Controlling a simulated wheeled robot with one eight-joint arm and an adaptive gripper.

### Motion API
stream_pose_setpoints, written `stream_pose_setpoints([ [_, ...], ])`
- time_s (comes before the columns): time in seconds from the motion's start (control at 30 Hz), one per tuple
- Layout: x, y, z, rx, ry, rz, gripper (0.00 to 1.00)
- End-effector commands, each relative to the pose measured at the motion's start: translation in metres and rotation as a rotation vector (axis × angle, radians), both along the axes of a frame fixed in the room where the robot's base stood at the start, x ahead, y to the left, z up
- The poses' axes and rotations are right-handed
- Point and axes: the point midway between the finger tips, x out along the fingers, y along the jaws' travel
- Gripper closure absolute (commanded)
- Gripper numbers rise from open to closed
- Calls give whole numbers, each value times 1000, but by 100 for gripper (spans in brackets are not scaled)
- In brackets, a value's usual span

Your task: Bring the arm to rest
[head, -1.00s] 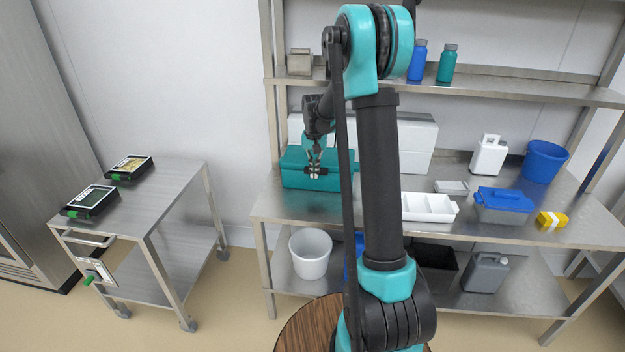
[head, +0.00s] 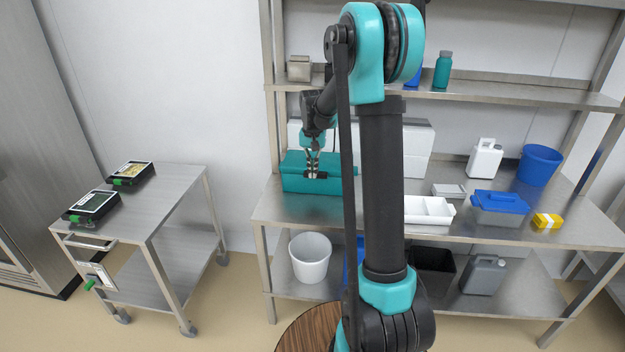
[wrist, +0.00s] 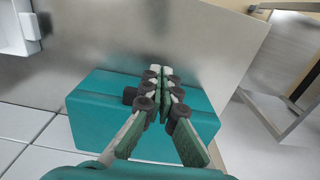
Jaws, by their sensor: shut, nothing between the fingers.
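My gripper (head: 313,176) is in front of the teal box at the left end of the steel table in the head view. In the wrist view my gripper (wrist: 161,75) has its fingertips together with nothing held between them. The teal box (wrist: 95,105) lies behind the fingers there, and it also shows in the head view (head: 300,183). I cannot tell whether the fingers touch the box. My arm rises in the middle of the head view and hides part of the table and shelf.
The steel table (head: 280,210) holds a white divided tray (head: 425,212), a blue-lidded box (head: 498,203), a yellow block (head: 546,220), a white jug (head: 485,160) and a blue bucket (head: 539,166). A steel cart (head: 165,200) with two black trays stands left. A shelf (head: 480,88) runs above.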

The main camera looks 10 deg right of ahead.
Motion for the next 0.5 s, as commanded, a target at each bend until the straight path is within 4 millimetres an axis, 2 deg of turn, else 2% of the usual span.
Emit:
stream_pose_setpoints([
  [0.1, 0, 0, 23, 0, 0, 0, 100],
  [0.23, 0, 0, 42, 0, 0, 0, 100],
  [0.4, -1, 0, 54, 0, -1, 1, 100],
  [0.5, -10, -1, 56, 0, -12, 9, 100],
])
